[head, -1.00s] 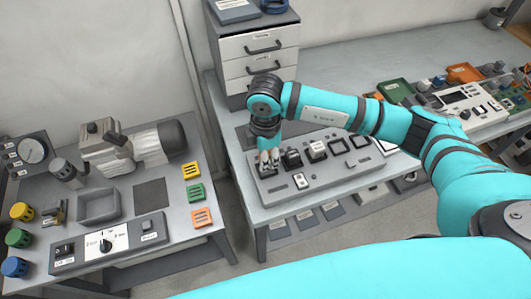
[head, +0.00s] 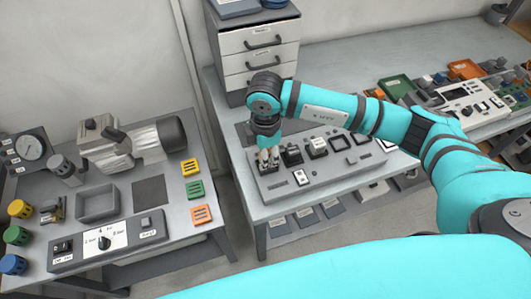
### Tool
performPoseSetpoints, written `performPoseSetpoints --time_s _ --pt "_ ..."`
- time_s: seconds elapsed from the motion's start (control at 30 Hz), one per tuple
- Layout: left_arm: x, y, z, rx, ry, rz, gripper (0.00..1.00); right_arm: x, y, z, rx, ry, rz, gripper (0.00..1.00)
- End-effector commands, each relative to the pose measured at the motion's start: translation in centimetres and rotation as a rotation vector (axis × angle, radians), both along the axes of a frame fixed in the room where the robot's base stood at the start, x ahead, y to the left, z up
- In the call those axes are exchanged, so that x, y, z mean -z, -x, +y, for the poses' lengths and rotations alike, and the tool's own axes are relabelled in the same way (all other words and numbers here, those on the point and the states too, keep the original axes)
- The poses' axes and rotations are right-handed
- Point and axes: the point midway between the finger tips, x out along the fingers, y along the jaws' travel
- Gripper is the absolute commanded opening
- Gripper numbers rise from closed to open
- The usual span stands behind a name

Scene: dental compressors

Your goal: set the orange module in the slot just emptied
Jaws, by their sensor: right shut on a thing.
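My right gripper (head: 269,158) points down at the left end of the grey panel (head: 279,183) on the right bench. It is shut on a dark module (head: 268,166), mostly hidden by the fingers; I cannot tell whether it is seated or lifted. Two dark square frames (head: 340,143) on the panel look empty. My left gripper is not in view.
A black module (head: 292,155) and a white-topped one (head: 317,148) stand close to the right of my gripper. A drawer cabinet (head: 258,50) stands behind my arm. A gap of floor separates the bench from the left table, which holds a grey motor unit (head: 145,143).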

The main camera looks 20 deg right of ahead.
Motion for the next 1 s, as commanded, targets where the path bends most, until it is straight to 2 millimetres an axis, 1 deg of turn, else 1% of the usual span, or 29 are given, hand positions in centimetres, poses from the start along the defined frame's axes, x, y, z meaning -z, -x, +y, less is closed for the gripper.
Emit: performPoseSetpoints --time_s 0.13,0.47,1.0 --pt "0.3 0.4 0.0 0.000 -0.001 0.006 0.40 0.2 0.0 0.0 0.000 -0.001 0.000 0.00" --pt "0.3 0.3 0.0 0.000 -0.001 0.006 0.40 0.2 0.0 0.0 0.000 0.000 -0.001 0.00" --pt "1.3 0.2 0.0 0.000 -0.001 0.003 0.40 1.5 0.0 0.0 0.000 -0.001 -0.001 0.00"
